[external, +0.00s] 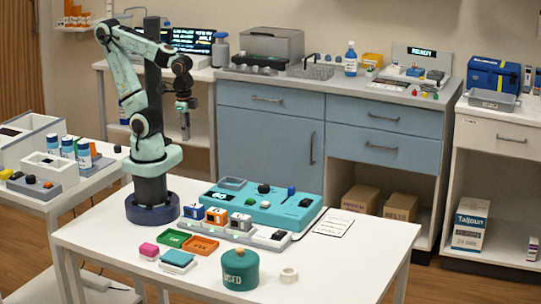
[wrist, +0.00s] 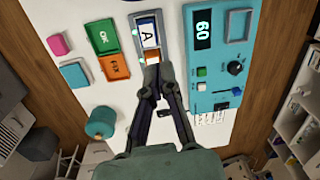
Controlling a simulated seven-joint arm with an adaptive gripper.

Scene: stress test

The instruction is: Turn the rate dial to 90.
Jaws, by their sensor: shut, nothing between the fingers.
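A turquoise control box (external: 240,208) lies on the white table to the right of my arm's base. In the wrist view, the box (wrist: 213,55) has a display (wrist: 203,30) that appears to read 60. A black round dial (wrist: 235,68) sits on its face with marks around it; its exact pointer angle is too small to read. In the external view a black knob (external: 264,188) shows on the box. My gripper (external: 185,136) is raised above the table's far side, pointing down, away from the box. In the wrist view its fingertips (wrist: 158,70) are together and empty.
Beside the dial are a green button (wrist: 201,72) and a blue lever (wrist: 237,91). A tray of small blocks (external: 228,232) lies in front of the box.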

